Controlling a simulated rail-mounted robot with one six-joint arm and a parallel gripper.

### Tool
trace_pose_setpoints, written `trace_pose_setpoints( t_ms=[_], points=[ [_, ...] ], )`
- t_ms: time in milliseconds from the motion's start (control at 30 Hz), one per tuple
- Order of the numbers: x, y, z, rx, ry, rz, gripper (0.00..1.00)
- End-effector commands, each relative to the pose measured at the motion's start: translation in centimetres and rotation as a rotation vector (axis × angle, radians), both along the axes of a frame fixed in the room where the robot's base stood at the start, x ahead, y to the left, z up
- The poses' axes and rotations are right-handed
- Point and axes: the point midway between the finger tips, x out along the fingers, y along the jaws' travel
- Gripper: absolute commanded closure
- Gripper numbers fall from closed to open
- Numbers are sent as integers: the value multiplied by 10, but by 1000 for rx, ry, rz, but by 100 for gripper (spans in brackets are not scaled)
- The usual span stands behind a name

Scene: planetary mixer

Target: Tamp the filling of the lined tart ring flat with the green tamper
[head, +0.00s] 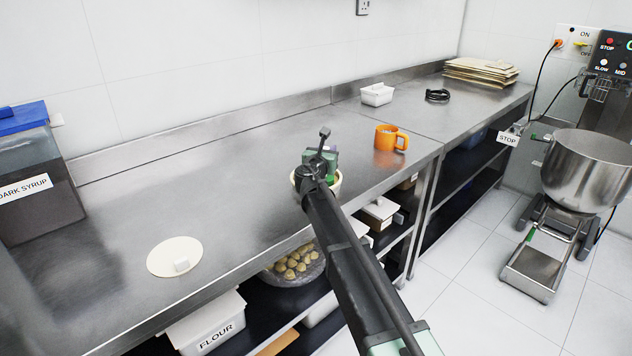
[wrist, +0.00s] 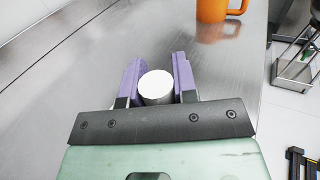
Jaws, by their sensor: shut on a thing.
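My gripper (head: 328,167) is over the counter's front edge area in the head view, partly behind my own arm. In the wrist view its purple fingers (wrist: 157,78) are shut on an upright cylinder with a pale round top (wrist: 156,84), which looks like the handle of the green tamper. A bit of bright green, the tamper (head: 331,180), shows just below the gripper in the head view. A cream-rimmed round thing, seemingly the lined tart ring (head: 338,188), is directly under it. Its filling is hidden, and I cannot tell whether the tamper touches it.
An orange mug (head: 386,138) stands to the right on the counter. A cream disc (head: 160,258) with a small white block lies at left, near the dark syrup bin (head: 40,190). A white tub (head: 377,94) and black coil (head: 438,95) are further back. The counter between is clear.

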Motion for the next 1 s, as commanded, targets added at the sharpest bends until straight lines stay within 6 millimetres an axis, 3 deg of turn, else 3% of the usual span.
trace_pose_setpoints(
  t_ms=[33, 167, 567, 1000],
  points=[
    [0, 0, 15, 0, 0, 0, 100],
    [0, 0, 28, 0, 0, 0, 100],
    [0, 1, 26, -1, 0, 0, 100],
    [-19, 33, 32, -1, -1, 0, 100]
  ],
)
